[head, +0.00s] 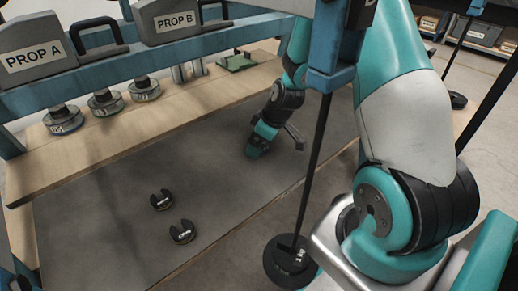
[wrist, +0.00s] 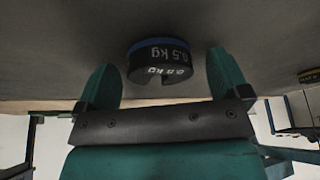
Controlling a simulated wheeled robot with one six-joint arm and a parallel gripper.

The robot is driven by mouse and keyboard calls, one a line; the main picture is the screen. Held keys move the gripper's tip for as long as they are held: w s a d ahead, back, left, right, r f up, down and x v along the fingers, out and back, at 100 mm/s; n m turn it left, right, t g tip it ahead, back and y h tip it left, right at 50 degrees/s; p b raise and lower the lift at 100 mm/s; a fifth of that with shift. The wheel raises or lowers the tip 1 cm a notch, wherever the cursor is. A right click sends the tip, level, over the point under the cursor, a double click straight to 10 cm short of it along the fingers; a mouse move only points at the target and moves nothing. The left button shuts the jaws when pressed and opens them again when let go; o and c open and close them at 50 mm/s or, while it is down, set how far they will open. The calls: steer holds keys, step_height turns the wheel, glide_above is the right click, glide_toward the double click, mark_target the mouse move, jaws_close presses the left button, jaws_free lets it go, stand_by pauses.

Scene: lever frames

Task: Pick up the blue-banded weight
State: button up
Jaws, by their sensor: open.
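The blue-banded weight (wrist: 160,62) is a dark slotted disc with a blue rim and white "0.5 kg" lettering. In the wrist view it lies on the grey mat, between and just beyond the two teal fingers of my gripper (wrist: 160,72). The fingers stand open on either side of it, with a gap on each side. In the head view my gripper (head: 272,145) is low over the mat, and I cannot make out the blue-banded weight there; the gripper seems to hide it.
Two dark slotted weights (head: 162,200) (head: 182,232) lie on the mat (head: 110,215). Several grey weights (head: 103,103) stand on the wooden ledge. Boxes marked PROP A (head: 35,55) and PROP B (head: 175,22) sit above.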

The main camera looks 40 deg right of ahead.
steer(key=c, duration=1.1)
steer(key=shift+r+p, duration=3.45)
steer(key=shift+r, duration=3.05)
steer(key=shift+c, duration=0.2)
